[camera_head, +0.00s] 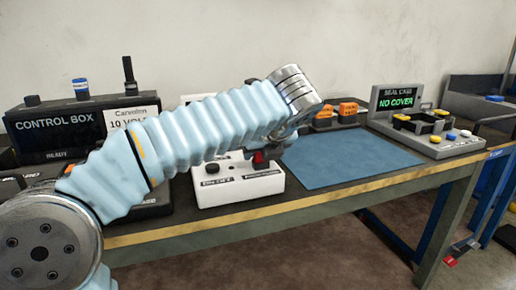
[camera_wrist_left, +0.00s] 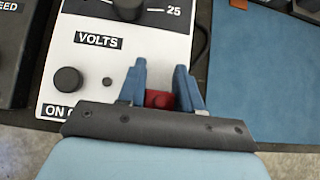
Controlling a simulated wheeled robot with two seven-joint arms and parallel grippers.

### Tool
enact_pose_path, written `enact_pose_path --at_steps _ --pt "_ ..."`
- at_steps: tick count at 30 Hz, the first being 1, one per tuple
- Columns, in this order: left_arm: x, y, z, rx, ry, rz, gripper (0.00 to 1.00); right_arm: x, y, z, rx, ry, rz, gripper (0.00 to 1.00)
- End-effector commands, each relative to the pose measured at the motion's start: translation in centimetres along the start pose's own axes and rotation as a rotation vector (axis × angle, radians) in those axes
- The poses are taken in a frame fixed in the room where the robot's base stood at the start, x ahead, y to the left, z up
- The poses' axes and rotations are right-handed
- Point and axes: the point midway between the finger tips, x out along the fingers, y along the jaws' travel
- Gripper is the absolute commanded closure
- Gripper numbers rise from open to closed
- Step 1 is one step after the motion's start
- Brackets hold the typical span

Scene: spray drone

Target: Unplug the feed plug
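The white supply unit (camera_head: 235,187) stands near the table's front edge, with a dial and a VOLTS label (camera_wrist_left: 98,40) in the left wrist view. A red plug (camera_wrist_left: 158,99) is at the unit's right front part; it also shows in the head view (camera_head: 260,157). My left gripper (camera_wrist_left: 160,75) reaches down over the unit with one blue finger on each side of the plug. Both fingers appear to touch it, so the gripper looks shut on it. The plug's lower end and any socket are hidden. My right gripper is in neither view.
A black control box (camera_head: 60,128) stands at the back left. A blue mat (camera_head: 345,158) lies bare to the right of the unit. Orange parts (camera_head: 335,113) stand behind it, and a grey seal station (camera_head: 425,125) reading NO COVER is further right.

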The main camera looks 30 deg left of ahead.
Motion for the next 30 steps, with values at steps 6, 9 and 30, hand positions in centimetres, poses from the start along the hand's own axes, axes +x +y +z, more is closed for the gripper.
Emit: enact_pose_path --at_steps 6,9,30 --pt "0.0 0.0 0.1 0.0 0.0 0.0 0.37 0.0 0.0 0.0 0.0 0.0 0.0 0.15" --pt "-0.1 0.0 0.1 0.0 0.0 0.0 0.37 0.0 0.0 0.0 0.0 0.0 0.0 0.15" --pt "-11.0 -0.1 0.2 0.0 -0.001 -0.005 0.37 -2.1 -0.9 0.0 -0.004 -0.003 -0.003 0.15"
